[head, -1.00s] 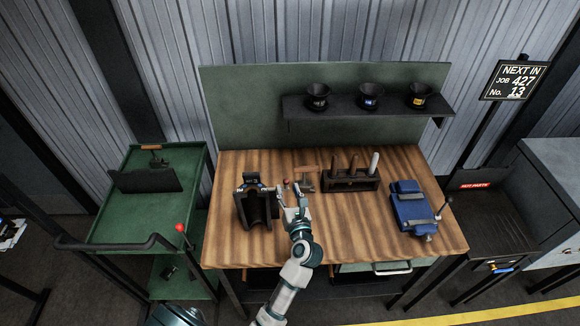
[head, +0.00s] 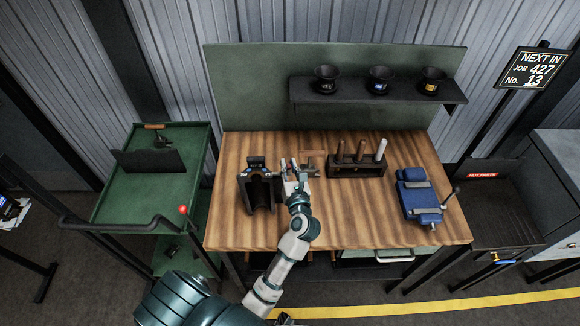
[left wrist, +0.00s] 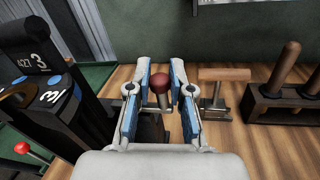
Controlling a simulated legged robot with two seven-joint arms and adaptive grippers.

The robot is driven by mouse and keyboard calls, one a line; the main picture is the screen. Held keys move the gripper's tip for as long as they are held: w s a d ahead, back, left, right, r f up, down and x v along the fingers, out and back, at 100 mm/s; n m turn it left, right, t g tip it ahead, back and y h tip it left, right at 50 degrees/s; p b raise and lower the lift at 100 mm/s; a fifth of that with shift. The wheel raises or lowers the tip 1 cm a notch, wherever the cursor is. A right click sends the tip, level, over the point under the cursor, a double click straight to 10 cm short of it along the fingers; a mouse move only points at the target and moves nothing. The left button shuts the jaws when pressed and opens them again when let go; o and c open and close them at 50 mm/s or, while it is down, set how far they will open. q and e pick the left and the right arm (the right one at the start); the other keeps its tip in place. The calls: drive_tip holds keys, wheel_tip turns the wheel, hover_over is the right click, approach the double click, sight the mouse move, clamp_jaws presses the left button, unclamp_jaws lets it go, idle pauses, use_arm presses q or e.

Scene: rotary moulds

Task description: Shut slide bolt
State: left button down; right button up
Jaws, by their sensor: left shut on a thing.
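The black mould (head: 245,195) stands open-fronted on the left half of the wooden bench. The slide bolt's dark red knob (left wrist: 160,82) stands up on a short stem beside the mould. My left gripper (head: 293,168) is right of the mould in the head view. In the left wrist view its blue-lined fingers (left wrist: 160,90) are on both sides of the knob, shut on it. The bolt's bar and seat are mostly hidden by the gripper. My right gripper is not in view.
A shelf (head: 372,92) with three black cups is above. A green cart (head: 150,190) stands left.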

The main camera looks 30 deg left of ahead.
use_arm(q)
drive_tip(key=shift+f, duration=0.15)
drive_tip(key=shift+s+a+p, duration=0.5)
drive_tip(key=shift+a+p, duration=0.2)
drive_tip(key=shift+a, duration=0.05)
drive_tip(key=shift+a+f, duration=0.1)
drive_tip(key=shift+s+a, duration=0.1)
drive_tip(key=shift+a, duration=0.05)
drive_tip(key=c, duration=1)
unclamp_jaws()
drive_tip(key=shift+a, duration=0.2)
drive_tip(key=shift+c, duration=0.2)
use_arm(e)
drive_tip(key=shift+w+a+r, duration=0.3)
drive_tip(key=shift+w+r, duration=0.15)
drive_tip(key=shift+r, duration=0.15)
